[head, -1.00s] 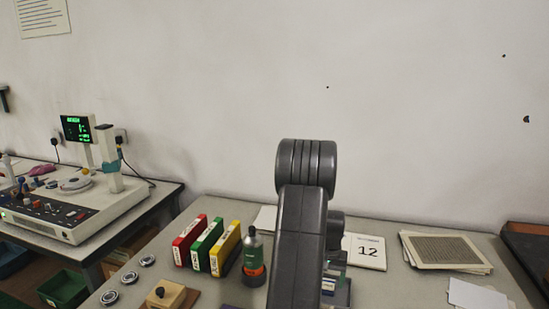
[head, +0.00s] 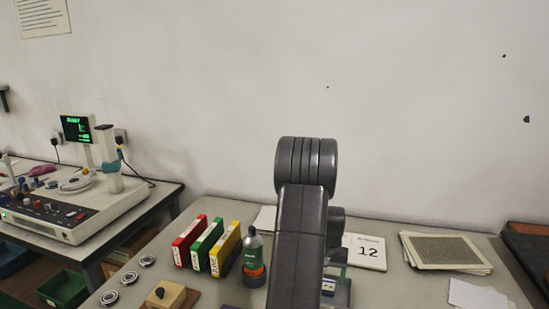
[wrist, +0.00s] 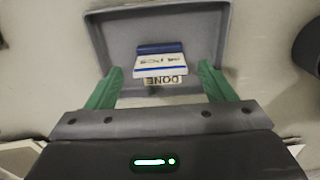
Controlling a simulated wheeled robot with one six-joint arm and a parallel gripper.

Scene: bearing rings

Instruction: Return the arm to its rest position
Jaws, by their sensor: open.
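My arm stands upright in the middle of the head view and hides most of my gripper there. In the wrist view my gripper (wrist: 160,84) has its two green fingers spread apart, with nothing held between them. Beyond the fingertips is a grey tray (wrist: 105,30). A small white and blue box (wrist: 160,64) lies in it, with a label reading "DONE" upside down at the tray's near side. The gap between fingers and box is hard to judge.
Red (head: 188,241), green (head: 208,243) and yellow (head: 226,248) boxes stand left of my arm, beside a bottle (head: 253,258). Several bearing rings (head: 109,298) lie at the bench's left edge. A card marked 12 (head: 366,252) and papers (head: 446,250) lie right. The wall is behind.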

